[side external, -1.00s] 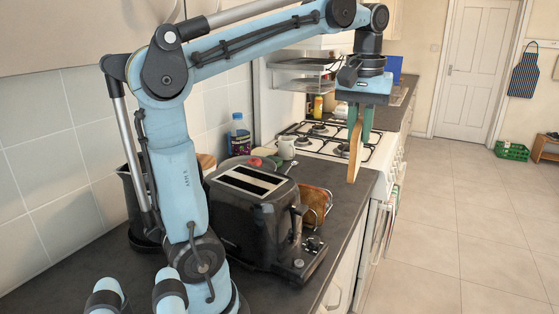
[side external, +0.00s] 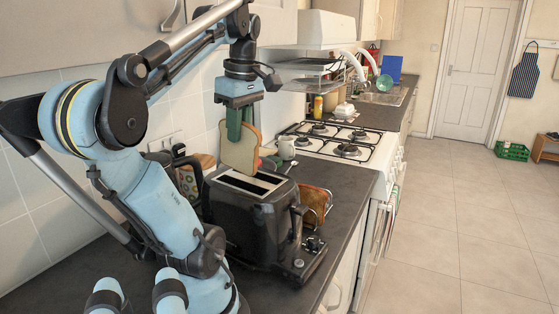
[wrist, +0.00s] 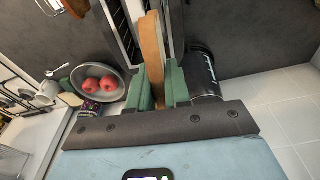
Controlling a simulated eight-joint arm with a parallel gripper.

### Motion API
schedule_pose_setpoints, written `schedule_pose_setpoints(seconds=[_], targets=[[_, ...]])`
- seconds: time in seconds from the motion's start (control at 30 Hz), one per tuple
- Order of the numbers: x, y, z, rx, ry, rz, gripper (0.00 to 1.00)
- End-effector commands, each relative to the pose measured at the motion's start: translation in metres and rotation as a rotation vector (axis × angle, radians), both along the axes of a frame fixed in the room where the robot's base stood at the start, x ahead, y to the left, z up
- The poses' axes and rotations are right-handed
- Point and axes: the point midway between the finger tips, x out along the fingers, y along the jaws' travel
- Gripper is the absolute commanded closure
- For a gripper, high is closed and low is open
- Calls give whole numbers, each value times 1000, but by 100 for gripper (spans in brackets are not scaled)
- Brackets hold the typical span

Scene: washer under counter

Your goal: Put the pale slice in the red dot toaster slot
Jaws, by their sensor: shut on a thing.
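My gripper (side external: 240,124) is shut on the pale slice (side external: 241,152), which hangs upright below the green fingers with its face toward the side camera. The black toaster (side external: 250,222) stands on the counter with two long dark slots in a pale top panel. The slice's lower edge overlaps the far-left end of that panel in the side view; I cannot tell the gap between them. In the wrist view, the slice (wrist: 152,45) shows edge-on, brown crust, between the fingers (wrist: 158,88). The red dot cannot be made out in either view.
A rack with browned toast (side external: 315,203) stands right of the toaster. The hob (side external: 335,142) lies beyond.

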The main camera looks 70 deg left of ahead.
Motion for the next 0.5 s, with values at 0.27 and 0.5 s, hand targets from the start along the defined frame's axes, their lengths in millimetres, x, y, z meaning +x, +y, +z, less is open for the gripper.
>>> schedule_pose_setpoints(seconds=[0.27, 0.5], targets=[[0, 0, -15, 0, 0, -2, 100], [0, 0, -30, 0, 0, -3, 100]])
